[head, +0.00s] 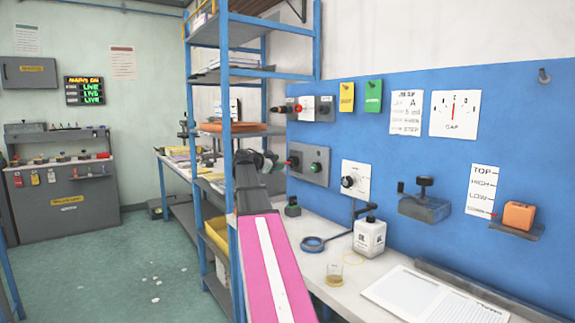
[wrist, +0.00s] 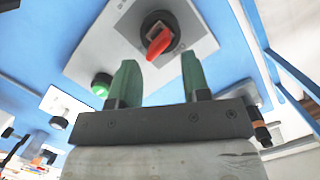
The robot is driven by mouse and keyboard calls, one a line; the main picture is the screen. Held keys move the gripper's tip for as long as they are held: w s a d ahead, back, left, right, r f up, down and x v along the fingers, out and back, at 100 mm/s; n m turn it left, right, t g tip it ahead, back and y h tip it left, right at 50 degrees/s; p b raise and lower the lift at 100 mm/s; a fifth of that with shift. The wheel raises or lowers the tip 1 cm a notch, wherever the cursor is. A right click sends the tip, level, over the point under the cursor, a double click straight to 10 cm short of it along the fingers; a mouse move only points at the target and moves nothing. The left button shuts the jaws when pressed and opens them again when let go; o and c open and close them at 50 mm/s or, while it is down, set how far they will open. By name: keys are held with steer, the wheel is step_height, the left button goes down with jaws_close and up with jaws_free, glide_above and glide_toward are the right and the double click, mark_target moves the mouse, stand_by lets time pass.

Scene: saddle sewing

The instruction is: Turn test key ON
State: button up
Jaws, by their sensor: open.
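In the wrist view a red key-like handle (wrist: 158,42) sits in a dark round switch (wrist: 172,20) on a light grey plate (wrist: 105,40), and its handle is tilted. I take it for the test key, though no label is readable. My gripper (wrist: 159,62) is open, with its two green fingers apart and pointing at the switch. The red handle shows just beyond the fingertips, between their lines. No contact shows. In the head view my gripper (head: 268,158) is dark and small in front of the blue board, and it partly hides the fittings there.
A blue shelf post (head: 226,120) is close left.

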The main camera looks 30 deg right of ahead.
steer(key=n, duration=0.1)
steer(key=n+g, duration=0.1)
steer(key=n, duration=0.1)
steer(key=n+g, duration=0.1)
steer(key=n, duration=0.1)
steer(key=shift+w+r, duration=0.3)
steer(key=shift+a, duration=0.1)
stand_by(0.3)
